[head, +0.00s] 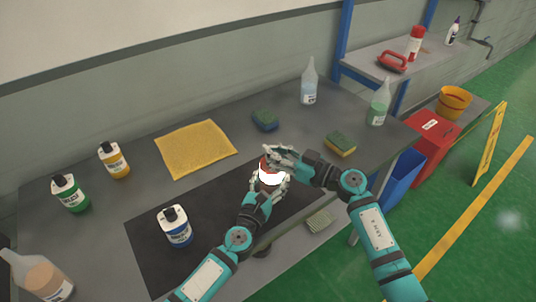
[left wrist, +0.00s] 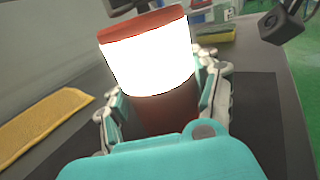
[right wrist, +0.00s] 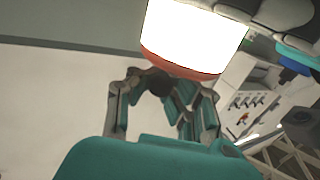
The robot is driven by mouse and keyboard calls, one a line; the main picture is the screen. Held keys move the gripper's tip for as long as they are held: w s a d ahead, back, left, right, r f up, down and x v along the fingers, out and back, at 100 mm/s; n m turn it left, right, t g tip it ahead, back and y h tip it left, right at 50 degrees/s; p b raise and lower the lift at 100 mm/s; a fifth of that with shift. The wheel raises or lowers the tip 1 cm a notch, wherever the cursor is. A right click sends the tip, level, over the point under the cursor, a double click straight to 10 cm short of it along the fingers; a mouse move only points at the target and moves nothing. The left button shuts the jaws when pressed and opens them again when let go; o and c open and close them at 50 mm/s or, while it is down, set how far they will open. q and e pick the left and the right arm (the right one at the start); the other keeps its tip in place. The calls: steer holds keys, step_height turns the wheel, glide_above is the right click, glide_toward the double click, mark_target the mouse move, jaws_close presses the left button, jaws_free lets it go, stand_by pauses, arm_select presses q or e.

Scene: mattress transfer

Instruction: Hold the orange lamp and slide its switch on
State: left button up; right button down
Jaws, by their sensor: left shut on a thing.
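The orange lamp (head: 270,174) is upright above the dark mat, and its wide middle band glows bright white. The glowing band also fills the upper part of the left wrist view (left wrist: 150,58). My left gripper (head: 268,186) is shut around the lamp's lower body, with a finger on each side. My right gripper (head: 278,157) is at the lamp's top, its fingers apart. In the right wrist view, a dark knob (right wrist: 158,82) on the lamp's orange end shows between those fingertips. I cannot tell whether they touch it. The switch itself cannot be made out.
A blue-labelled bottle (head: 175,227) stands on the mat (head: 150,265) to the left. A yellow cloth (head: 195,148), a blue sponge (head: 264,120) and a yellow-green sponge (head: 341,144) lie on the table. Clear bottles (head: 309,86) stand at the back right.

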arm_select(q)
steer(key=shift+w+a+y, duration=0.25)
steer(key=shift+a+y, duration=0.05)
steer(key=shift+a, duration=0.25)
arm_select(e)
steer(key=shift+w+d+f, duration=0.1)
steer(key=shift+w+d, duration=0.1)
steer(key=shift+d, duration=0.25)
steer(key=c, duration=1.6)
jaws_free()
arm_select(q)
steer(key=shift+s+d, duration=0.1)
steer(key=shift+d, duration=0.05)
arm_select(e)
steer(key=o, duration=0.4)
steer(key=shift+a, duration=0.15)
steer(key=shift+s, duration=0.1)
arm_select(q)
steer(key=shift+d, duration=0.2)
arm_select(e)
steer(key=v, duration=1.2)
